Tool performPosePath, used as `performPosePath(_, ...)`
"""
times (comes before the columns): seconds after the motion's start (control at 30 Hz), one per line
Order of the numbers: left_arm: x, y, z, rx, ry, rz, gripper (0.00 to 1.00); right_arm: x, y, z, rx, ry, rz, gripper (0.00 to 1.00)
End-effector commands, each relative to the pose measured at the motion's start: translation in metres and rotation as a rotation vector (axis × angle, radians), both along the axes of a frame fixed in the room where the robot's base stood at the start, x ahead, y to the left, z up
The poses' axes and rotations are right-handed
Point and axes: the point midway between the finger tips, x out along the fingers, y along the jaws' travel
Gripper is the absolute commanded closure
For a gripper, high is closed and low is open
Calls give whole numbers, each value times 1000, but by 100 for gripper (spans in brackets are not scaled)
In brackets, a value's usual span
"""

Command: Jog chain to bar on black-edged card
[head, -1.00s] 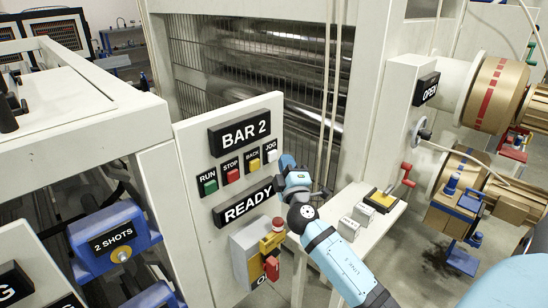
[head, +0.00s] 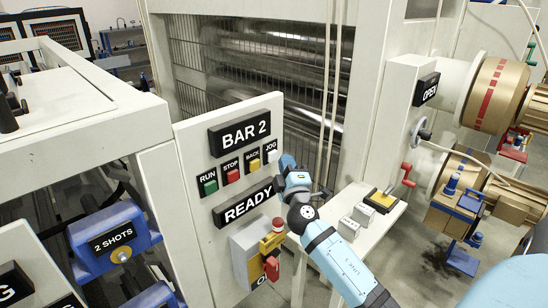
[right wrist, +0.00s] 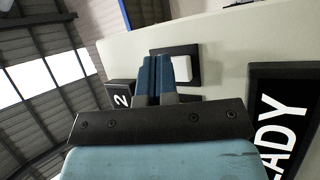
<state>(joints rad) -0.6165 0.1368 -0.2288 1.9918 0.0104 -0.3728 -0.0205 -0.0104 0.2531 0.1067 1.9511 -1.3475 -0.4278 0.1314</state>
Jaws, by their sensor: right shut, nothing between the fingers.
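The panel (head: 192,140) carries a BAR 2 sign (head: 239,133) and a READY sign (head: 248,206). Between them sit the green RUN, red STOP, yellow BACK and white JOG button (head: 271,156). My right gripper (head: 284,160) is shut and empty, its tips beside the JOG button. In the right wrist view, the blue fingers (right wrist: 158,72) are together and overlap the left part of the white button (right wrist: 182,69); I cannot tell if they touch it. Steel rollers (head: 265,62) show behind a wire guard. I cannot make out the chain or a black-edged card. My left gripper is not in view.
A red-topped switch box (head: 247,258) is low on the panel. A small shelf (head: 366,228) with grey blocks and a yellow-black item stands right of my arm. A blue 2 SHOTS box (head: 113,242) is at left. An OPEN sign (head: 426,88) and brown rolls are at right.

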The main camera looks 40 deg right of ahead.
Motion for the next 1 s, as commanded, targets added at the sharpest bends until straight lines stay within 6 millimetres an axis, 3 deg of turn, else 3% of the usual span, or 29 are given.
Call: performPosePath(1.0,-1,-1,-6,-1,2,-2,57,8,1,0,0,-1,0,100)
